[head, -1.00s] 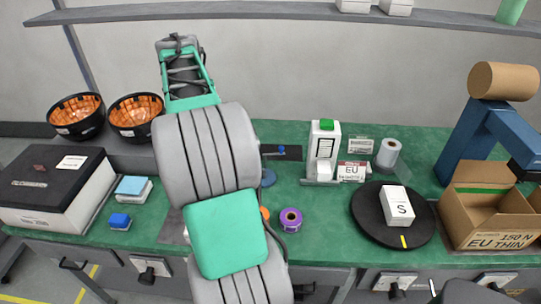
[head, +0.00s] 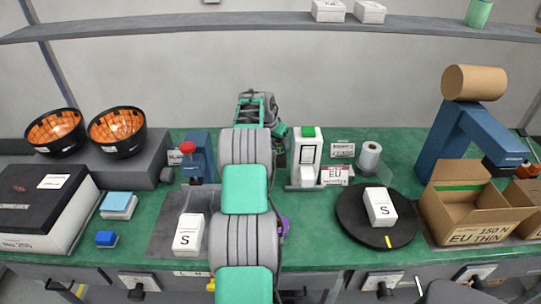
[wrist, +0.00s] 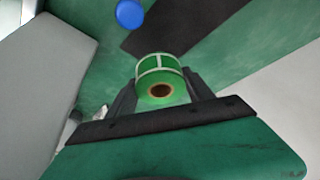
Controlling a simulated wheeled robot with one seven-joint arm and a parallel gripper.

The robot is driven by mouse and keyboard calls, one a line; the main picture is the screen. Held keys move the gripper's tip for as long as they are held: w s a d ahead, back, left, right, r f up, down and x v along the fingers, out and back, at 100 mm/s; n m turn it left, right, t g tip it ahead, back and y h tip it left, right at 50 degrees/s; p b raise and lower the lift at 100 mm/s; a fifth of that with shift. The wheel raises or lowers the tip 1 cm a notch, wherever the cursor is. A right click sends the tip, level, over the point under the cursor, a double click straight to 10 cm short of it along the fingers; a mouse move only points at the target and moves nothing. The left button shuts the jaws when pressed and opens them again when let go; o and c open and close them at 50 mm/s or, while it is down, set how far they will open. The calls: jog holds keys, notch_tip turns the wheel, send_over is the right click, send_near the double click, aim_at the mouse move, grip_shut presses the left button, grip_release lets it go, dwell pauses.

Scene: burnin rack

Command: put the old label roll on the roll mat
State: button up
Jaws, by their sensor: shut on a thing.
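A green label roll with white lines and a brown core (wrist: 160,78) sits between the fingers of my gripper (wrist: 161,93) in the wrist view. The gripper is shut on it, above the green bench. In the head view my arm hides the roll and most of the gripper. A flat blue round piece (wrist: 130,14), possibly the roll mat, shows beyond the roll in the wrist view, apart from it. My arm hides that piece in the head view. A purple roll (head: 284,226) is mostly hidden behind my arm.
A white printer with a green top (head: 307,150) stands right of my gripper. A black turntable (head: 350,220) holds a white S box (head: 380,207). Another S box (head: 188,233) lies on a grey mat (head: 165,235). A blue press (head: 204,155) stands left of my arm.

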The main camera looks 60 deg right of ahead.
aim_at(277, 160)
notch_tip(277, 160, down, 5)
jog(key=shift+f+p, duration=0.1)
jog(key=shift+p, duration=0.3)
jog(key=shift+f, duration=0.2)
jog(key=o, duration=1.6)
jog(key=shift+c, duration=0.2)
jog(key=shift+a+r, duration=0.1)
jog(key=shift+r, duration=0.5)
jog(key=b+v, duration=0.1)
jog(key=v, duration=1)
jog(key=shift+a+r+b, duration=0.1)
jog(key=shift+a+b, duration=0.05)
jog(key=shift+b, duration=0.2)
